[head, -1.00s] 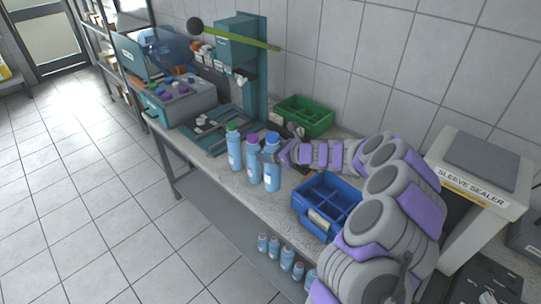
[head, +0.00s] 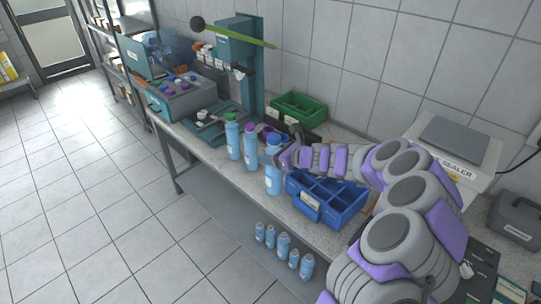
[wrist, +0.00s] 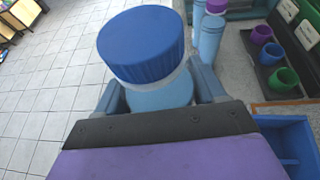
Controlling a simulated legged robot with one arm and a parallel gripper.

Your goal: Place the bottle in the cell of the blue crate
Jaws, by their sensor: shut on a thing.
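My gripper (head: 281,157) is shut on a light blue bottle (head: 273,180) with a blue cap. In the wrist view the blue cap (wrist: 143,45) is large, with the fingers (wrist: 160,92) on either side of the bottle's neck. The bottle is about upright, near the table's front edge; I cannot tell whether its base touches the table. The blue crate (head: 310,207) with divided cells is just to its right on the table. A corner of the crate shows at lower right in the wrist view (wrist: 290,140). The visible cells look empty; my arm passes above the crate's far side.
A purple-capped bottle (head: 250,150) and a green-capped bottle (head: 233,140) stand to the left. A green crate (head: 300,108) is behind. Several small bottles (head: 283,246) stand on the lower shelf. Coloured cups (wrist: 262,34) sit in a dark rack.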

